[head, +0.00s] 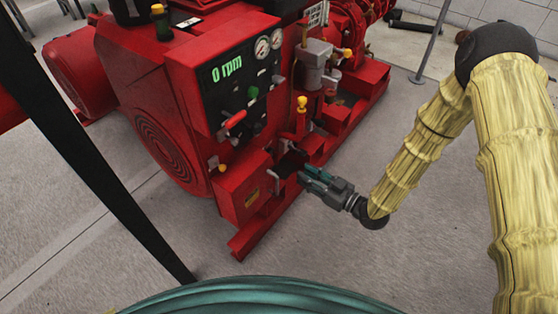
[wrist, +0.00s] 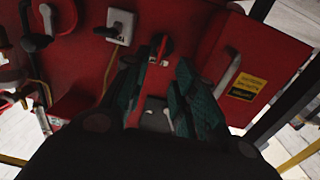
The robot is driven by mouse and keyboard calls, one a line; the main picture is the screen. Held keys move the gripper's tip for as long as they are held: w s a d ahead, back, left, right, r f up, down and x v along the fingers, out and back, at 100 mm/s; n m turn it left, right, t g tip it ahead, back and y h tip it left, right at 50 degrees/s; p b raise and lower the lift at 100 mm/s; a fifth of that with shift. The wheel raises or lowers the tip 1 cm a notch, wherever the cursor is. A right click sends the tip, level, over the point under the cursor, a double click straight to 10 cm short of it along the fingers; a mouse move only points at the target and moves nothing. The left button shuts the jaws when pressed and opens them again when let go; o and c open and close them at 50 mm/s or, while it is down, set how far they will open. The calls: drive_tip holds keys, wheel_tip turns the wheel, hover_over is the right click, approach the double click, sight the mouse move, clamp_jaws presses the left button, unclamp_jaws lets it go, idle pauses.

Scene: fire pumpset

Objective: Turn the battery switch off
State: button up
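A small red lever on a dark base, probably the battery switch (wrist: 162,46), shows in the wrist view on the red panel, between and just beyond my fingertips. In the head view my gripper (head: 309,179) is in front of the lower red box, beside a dark recess, and hides most of that spot. My gripper (wrist: 157,72) also shows in the wrist view, its two teal fingers apart on either side of the lever. I cannot tell whether they touch it. Nothing is visibly held.
A grey plate with a black knob (wrist: 119,27) sits left of the lever. A silver handle (wrist: 230,71) and a yellow label (wrist: 246,86) are to the right. The control panel (head: 240,85) reads 0 rpm. A yellow-topped lever (head: 302,104) stands above my gripper.

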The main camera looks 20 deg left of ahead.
sight(276, 158)
drive_tip(key=b+x, duration=0.4)
drive_tip(key=x, duration=0.7)
drive_tip(key=shift+a+r, duration=0.15)
drive_tip(key=shift+r, duration=0.15)
drive_tip(key=shift+s, duration=0.15)
clamp_jaws()
